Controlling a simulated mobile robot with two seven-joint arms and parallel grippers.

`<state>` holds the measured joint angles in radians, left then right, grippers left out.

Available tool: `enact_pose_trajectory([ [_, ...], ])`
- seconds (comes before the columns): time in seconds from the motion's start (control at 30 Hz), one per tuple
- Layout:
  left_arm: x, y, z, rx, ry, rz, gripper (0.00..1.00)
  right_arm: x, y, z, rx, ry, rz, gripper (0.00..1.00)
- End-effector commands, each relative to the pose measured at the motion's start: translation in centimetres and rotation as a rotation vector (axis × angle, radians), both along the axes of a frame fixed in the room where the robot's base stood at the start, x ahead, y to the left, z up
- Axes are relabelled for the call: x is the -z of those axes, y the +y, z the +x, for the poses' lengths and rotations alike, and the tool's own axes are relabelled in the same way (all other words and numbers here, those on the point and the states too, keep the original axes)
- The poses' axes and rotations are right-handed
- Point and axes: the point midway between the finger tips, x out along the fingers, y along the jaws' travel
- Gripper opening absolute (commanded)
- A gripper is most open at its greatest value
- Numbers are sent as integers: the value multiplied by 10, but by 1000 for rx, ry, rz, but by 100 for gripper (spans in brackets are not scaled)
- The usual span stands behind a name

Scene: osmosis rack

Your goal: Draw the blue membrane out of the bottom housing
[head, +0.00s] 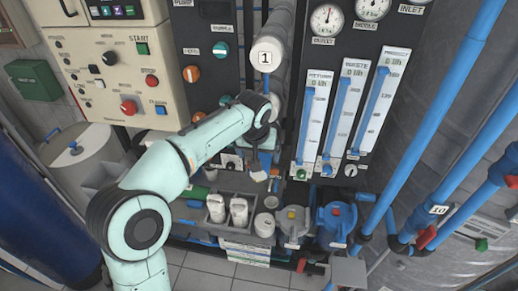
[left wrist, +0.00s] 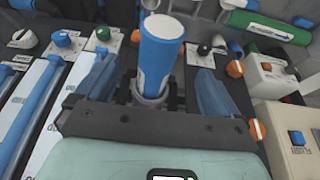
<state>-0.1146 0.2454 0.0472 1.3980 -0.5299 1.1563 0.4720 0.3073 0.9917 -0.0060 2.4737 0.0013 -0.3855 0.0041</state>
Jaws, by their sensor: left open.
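The blue membrane (left wrist: 161,55) shows in the left wrist view as a blue cylinder with pale ends. Its lower end sits at a grey ring, seemingly the mouth of the bottom housing (left wrist: 150,98). My left gripper (left wrist: 155,80) is open, with one blue finger on each side of the membrane and visible gaps between. In the head view my left gripper (head: 264,148) is below the upper white housing marked 1 (head: 266,56). There the arm and gripper hide most of the bottom housing, and I cannot make out the membrane. My right gripper is not in view.
Tall flow meters (head: 345,118) stand close to the right of the gripper, and a control box (head: 120,75) is at the left. Below are a grey tray (head: 222,180) with white bottles and a blue-topped canister (head: 336,222). Blue pipes (head: 425,120) run down the right side.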

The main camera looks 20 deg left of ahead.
Motion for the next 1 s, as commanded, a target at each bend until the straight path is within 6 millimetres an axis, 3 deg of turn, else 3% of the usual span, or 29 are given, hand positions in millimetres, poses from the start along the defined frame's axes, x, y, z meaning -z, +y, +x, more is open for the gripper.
enact_pose_trajectory([
  [0.7,68,6,24,1,2,0,96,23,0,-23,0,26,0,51],
  [1.0,81,7,29,1,0,-1,96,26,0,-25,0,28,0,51],
])
